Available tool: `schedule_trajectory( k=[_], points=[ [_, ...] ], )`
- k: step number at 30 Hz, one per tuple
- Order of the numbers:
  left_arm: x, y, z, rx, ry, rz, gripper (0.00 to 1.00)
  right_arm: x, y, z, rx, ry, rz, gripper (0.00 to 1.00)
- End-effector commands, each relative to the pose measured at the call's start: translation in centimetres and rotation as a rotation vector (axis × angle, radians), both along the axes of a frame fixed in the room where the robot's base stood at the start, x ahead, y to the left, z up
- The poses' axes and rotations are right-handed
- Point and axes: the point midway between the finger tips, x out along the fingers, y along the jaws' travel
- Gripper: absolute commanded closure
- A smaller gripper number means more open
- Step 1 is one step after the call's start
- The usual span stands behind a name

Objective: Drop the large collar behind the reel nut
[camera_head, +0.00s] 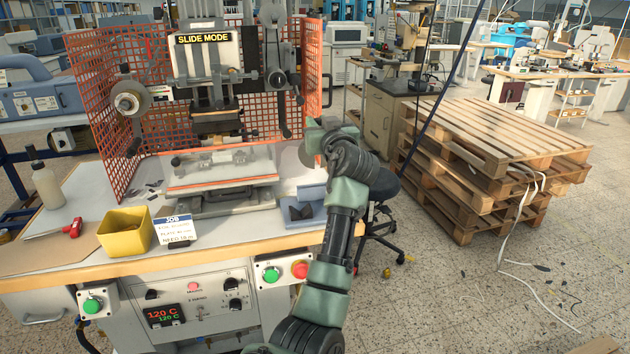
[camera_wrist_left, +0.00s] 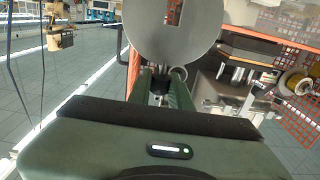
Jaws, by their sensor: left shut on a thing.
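My left gripper (camera_head: 320,137) is raised by the right edge of the orange mesh guard, to the right of the press. It is shut on a large flat grey disc with a slot, which looks like the large collar (camera_head: 308,152). In the left wrist view the collar (camera_wrist_left: 165,45) stands beyond the fingers (camera_wrist_left: 160,98), its slot near the top edge of the picture. A reel with a round hub, which looks like the reel nut (camera_head: 127,103), is at the press's left side, well apart from the collar. My right gripper is not in view.
The orange mesh guard (camera_head: 95,110) stands around the press (camera_head: 212,60). Stacked pallets (camera_head: 490,150) and a stool (camera_head: 383,190) stand to the right.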

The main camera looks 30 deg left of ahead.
Motion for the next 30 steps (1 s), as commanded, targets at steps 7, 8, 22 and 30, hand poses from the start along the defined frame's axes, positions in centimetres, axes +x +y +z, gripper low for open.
schedule_trajectory(
  k=[7, 8, 22, 30],
  points=[
    [-1.0, -1.2, 0.0, 0.001, -0.001, -0.001, 1.0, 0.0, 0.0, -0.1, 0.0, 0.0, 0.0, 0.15],
    [-1.1, -1.4, 0.0, 0.001, -0.001, -0.001, 1.0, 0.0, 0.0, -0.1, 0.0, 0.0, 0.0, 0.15],
    [-3.0, -3.5, 0.0, 0.001, -0.001, 0.0, 1.0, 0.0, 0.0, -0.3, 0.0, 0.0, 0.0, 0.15],
    [-4.0, -4.7, 0.0, 0.001, -0.002, -0.001, 1.0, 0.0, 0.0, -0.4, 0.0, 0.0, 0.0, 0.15]
  ],
)
